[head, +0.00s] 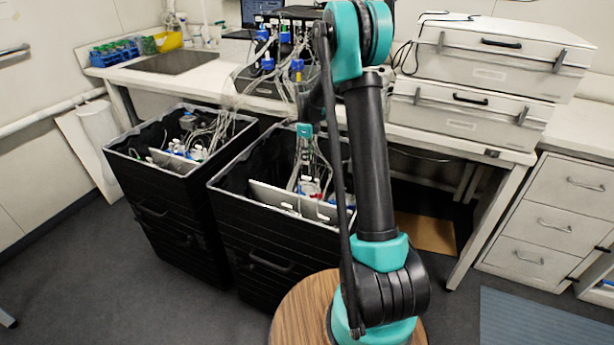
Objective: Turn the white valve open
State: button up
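Small white fittings sit among clear tubing at a metal panel (272,197) inside the right black bin (262,235). Red and blue parts show beside them. More white fittings show in the left black bin (150,190). The white valve is too small to single out, and its position cannot be read. My arm rises in front of the right bin and hides part of its right side.
A white bench (165,84) runs behind the bins, with blue-capped bottles (268,63) and tubing. Two grey cases (500,55) are stacked at right. A wooden round top (300,310) lies under my arm's base. A drawer cabinet (555,215) stands right. Floor at front left is clear.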

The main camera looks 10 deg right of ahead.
aim_at(306, 180)
notch_tip(306, 180, down, 10)
jog(key=shift+r, duration=0.15)
dwell(0.3)
grip_shut()
